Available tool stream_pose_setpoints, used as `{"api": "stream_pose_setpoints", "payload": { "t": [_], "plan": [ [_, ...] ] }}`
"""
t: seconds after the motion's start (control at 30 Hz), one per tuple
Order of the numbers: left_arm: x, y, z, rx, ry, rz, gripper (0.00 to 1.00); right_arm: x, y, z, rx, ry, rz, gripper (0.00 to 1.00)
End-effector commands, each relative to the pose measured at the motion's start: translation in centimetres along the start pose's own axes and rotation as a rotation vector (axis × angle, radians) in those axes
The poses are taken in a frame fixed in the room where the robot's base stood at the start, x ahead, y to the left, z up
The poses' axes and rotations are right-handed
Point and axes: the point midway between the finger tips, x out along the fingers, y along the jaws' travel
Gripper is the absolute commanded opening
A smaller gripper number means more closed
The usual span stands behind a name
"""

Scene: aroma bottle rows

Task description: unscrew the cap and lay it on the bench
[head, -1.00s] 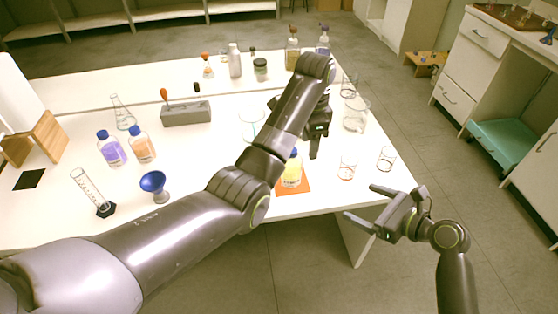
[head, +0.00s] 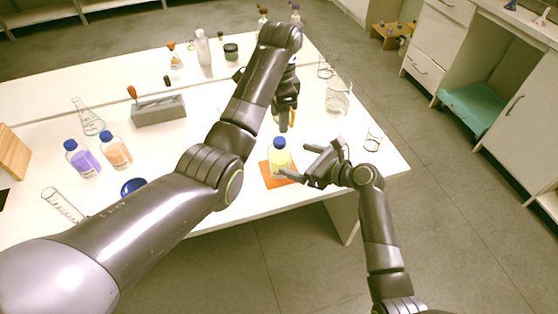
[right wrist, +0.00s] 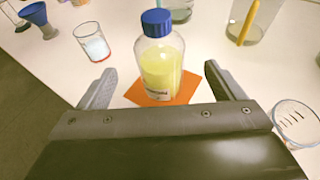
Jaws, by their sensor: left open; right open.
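The bottle of yellow liquid (head: 280,158) stands upright on an orange mat (head: 265,175) near the bench's front edge. In the right wrist view the bottle (right wrist: 161,72) wears its blue cap (right wrist: 156,22), seated on the neck. My right gripper (head: 309,160) is open, low and just right of the bottle. In its wrist view the bottle stands ahead, between the lines of the two spread fingers (right wrist: 160,85), with no finger visibly touching it. My left gripper (head: 286,122) is open, pointing down above and behind the bottle; its arm hides part of the bench.
A beaker with an orange rod (right wrist: 245,30) stands close behind the bottle. Glass beakers (head: 338,98) (head: 373,140) stand to the right. Blue-capped purple (head: 83,160) and orange (head: 116,152) bottles and a grey rack (head: 158,110) stand left. The front right bench corner is bare.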

Motion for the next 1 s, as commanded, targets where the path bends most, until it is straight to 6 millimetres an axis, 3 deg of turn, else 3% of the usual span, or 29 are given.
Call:
{"api": "stream_pose_setpoints", "payload": {
  "t": [0.2,0.4,0.83,1.0],
  "plan": [
    [0.0,0.0,0.0,0.000,0.000,0.000,0.50,3.6,0.1,0.1,0.001,0.000,0.002,0.88],
    [0.0,0.0,0.0,0.000,0.000,0.000,0.50,5.5,0.0,0.1,0.000,0.000,0.001,0.88],
    [0.0,0.0,0.0,0.000,0.000,0.000,0.50,6.1,0.0,0.0,0.000,0.000,0.000,0.88],
    [0.0,0.0,0.0,0.000,0.000,0.000,0.50,6.1,0.0,0.0,0.000,0.000,0.000,0.67]
  ]
}}
